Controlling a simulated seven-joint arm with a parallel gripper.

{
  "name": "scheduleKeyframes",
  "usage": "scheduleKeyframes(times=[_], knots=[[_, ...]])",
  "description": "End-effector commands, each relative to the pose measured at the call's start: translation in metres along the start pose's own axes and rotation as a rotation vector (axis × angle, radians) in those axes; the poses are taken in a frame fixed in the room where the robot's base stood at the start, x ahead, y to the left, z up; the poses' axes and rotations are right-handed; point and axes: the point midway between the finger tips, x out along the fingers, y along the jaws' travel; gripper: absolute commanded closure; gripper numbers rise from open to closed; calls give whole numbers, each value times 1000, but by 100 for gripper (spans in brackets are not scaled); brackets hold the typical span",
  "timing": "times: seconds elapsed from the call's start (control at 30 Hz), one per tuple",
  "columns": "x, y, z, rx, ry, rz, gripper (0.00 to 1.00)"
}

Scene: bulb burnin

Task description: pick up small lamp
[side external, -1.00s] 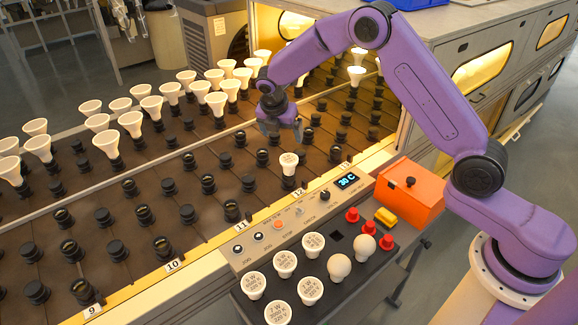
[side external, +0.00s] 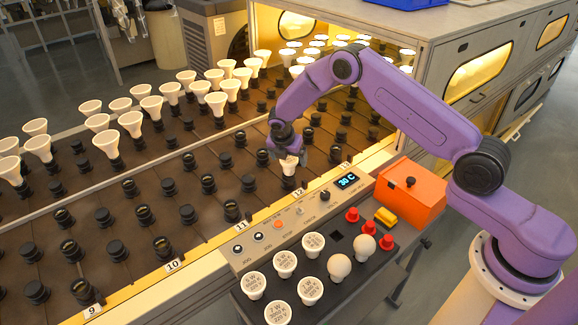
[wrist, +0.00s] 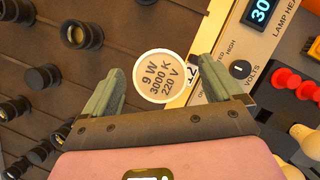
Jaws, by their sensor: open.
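The small lamp (side external: 289,166) is white and stands upright in a black socket on the brown rack, by the label 12. In the wrist view the lamp (wrist: 158,76) shows its round face, marked 9 W 3000 K 220 V. My gripper (side external: 286,157) is right over the lamp, pointing down. In the wrist view my gripper (wrist: 160,70) is open, with one grey-green finger on each side of the lamp and gaps between. The socket is hidden under the lamp in the wrist view.
A control panel (side external: 300,212) with a 30 C display borders the rack. Several more lamps stand in a dark tray (side external: 337,236) in front, near red caps and an orange box (side external: 409,194). Large cone lamps (side external: 131,123) fill sockets at the left. Empty sockets surround the lamp.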

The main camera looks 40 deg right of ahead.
Motion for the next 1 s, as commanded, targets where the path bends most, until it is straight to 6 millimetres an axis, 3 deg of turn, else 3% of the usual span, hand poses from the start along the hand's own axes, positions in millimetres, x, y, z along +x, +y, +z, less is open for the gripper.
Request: scheduleKeyframes(times=[0.2,0.53,0.7,1.0], knots=[[27,0,0,0,0,0,8],[31,0,0,1,-1,1,8],[31,0,0,1,0,1,63],[30,0,0,1,-1,1,66]])
